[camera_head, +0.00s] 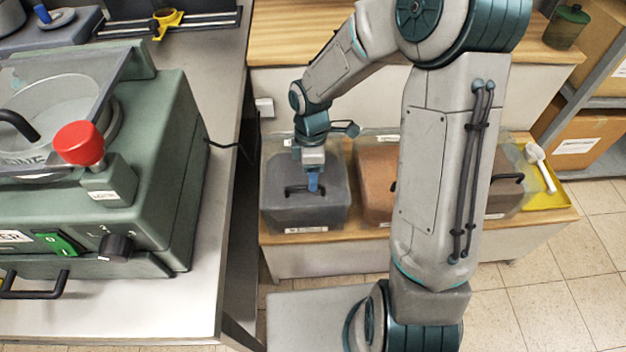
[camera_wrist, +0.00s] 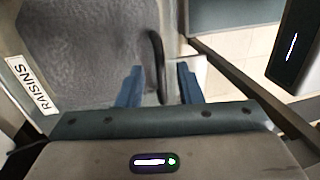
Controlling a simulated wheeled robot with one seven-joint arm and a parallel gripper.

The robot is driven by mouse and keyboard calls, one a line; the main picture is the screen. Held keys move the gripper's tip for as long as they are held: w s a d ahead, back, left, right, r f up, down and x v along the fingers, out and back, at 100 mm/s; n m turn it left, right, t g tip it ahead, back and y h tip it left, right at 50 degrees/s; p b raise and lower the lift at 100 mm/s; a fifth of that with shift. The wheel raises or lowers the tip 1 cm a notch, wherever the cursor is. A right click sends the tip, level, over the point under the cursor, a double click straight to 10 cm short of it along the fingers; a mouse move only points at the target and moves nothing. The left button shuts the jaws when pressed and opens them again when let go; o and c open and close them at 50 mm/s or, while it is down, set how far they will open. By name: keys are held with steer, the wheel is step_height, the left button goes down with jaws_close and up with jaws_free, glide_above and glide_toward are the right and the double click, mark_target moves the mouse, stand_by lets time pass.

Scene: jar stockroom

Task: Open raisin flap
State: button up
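The raisin bin (camera_head: 328,212) is a dark grey box at the left end of the low wooden shelf. Its flap (camera_wrist: 85,45) looks closed, with a black handle (camera_head: 297,188) near the front. A white label (camera_wrist: 33,86) reading RAISINS shows in the wrist view. My gripper (camera_head: 314,184) points down at the handle. In the wrist view, the blue fingers of my gripper (camera_wrist: 160,86) are apart, with the black handle (camera_wrist: 154,55) between them and gaps visible. I cannot tell whether a finger touches it.
A brown bin (camera_head: 374,185) stands right of the raisin bin, with another bin (camera_head: 505,188) beyond my arm. A yellow tray (camera_head: 549,195) with a white scoop (camera_head: 540,165) is at the right end. A steel counter (camera_head: 215,200) with a green machine (camera_head: 175,150) stands left. Tiled floor is clear at right.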

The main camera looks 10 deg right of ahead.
steer(key=shift+s+f, duration=0.1)
steer(key=shift+f, duration=0.6)
jaws_close()
steer(key=shift+r, duration=0.15)
